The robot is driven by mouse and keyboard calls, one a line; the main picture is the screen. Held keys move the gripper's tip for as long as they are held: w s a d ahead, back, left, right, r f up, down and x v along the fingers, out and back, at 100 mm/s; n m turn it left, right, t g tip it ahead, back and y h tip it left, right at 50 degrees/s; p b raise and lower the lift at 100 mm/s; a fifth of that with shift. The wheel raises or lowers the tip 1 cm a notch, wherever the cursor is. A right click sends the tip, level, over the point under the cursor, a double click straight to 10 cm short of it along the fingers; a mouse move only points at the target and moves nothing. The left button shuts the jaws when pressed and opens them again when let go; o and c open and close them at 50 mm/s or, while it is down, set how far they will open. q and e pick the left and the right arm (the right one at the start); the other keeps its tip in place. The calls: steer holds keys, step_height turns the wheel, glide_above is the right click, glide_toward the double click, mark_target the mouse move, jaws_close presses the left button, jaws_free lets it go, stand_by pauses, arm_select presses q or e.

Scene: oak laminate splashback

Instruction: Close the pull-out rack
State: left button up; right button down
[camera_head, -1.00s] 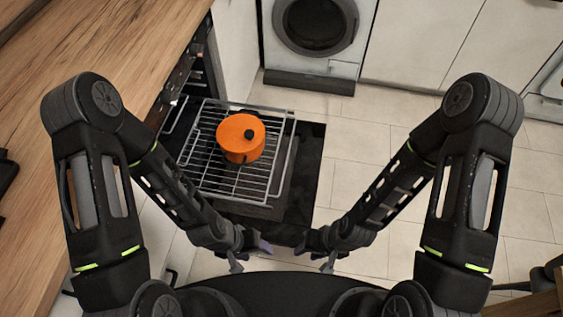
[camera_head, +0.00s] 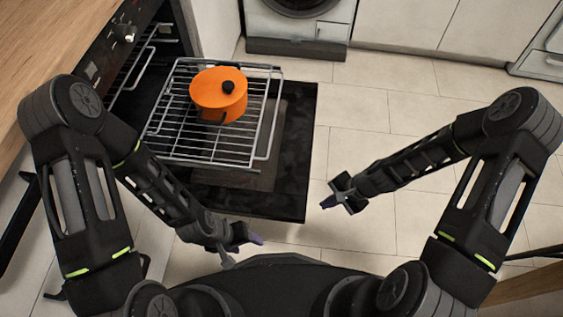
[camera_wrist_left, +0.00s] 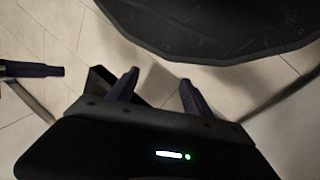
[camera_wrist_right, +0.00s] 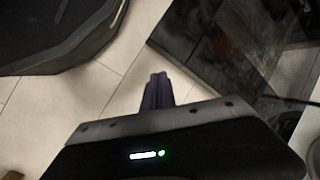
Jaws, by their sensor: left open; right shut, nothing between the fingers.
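The pull-out rack (camera_head: 239,143) is a wire grid that sticks out of the oven (camera_head: 146,45) over its lowered dark door (camera_head: 288,150). An orange pot (camera_head: 216,95) with a dark knob stands on the rack. My left gripper (camera_head: 243,248) is open and empty in front of the door's near edge, apart from the rack; its two fingers show spread in the left wrist view (camera_wrist_left: 157,90). My right gripper (camera_head: 334,203) is shut and empty, just right of the door's near right corner. Its fingers are together in the right wrist view (camera_wrist_right: 158,88).
A wooden worktop (camera_head: 50,40) runs along the left above the oven. A washing machine (camera_head: 298,30) and white cabinets (camera_head: 405,25) stand at the back. The tiled floor (camera_head: 400,95) right of the door is clear.

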steer(key=w+d+f+m+t+y+b, duration=0.1)
steer(key=w+d+m+y+b, duration=0.25)
steer(key=w+m+b, duration=0.45)
arm_select(q)
step_height(320, 180, down, 9)
steer(key=w+p, duration=0.1)
steer(key=shift+a+f, duration=0.15)
steer(key=shift+a, duration=0.25)
arm_select(e)
steer(key=w+a+r+m+y, duration=0.1)
steer(key=w+r+y, duration=0.1)
steer(key=r, duration=0.5)
steer(key=w+a+r+m+y, duration=0.1)
steer(key=w+a+r+y, duration=0.1)
steer(key=r+y, duration=0.3)
step_height(320, 180, up, 2)
steer(key=shift+r, duration=0.1)
arm_select(q)
steer(key=shift+t, duration=0.3)
steer(key=f+b, duration=0.3)
steer(key=w+f+b, duration=0.1)
steer(key=f, duration=0.1)
steer(key=shift+f+b, duration=0.15)
steer(key=shift+b, duration=0.15)
arm_select(e)
steer(key=x, duration=1.4)
steer(key=shift+w, duration=0.2)
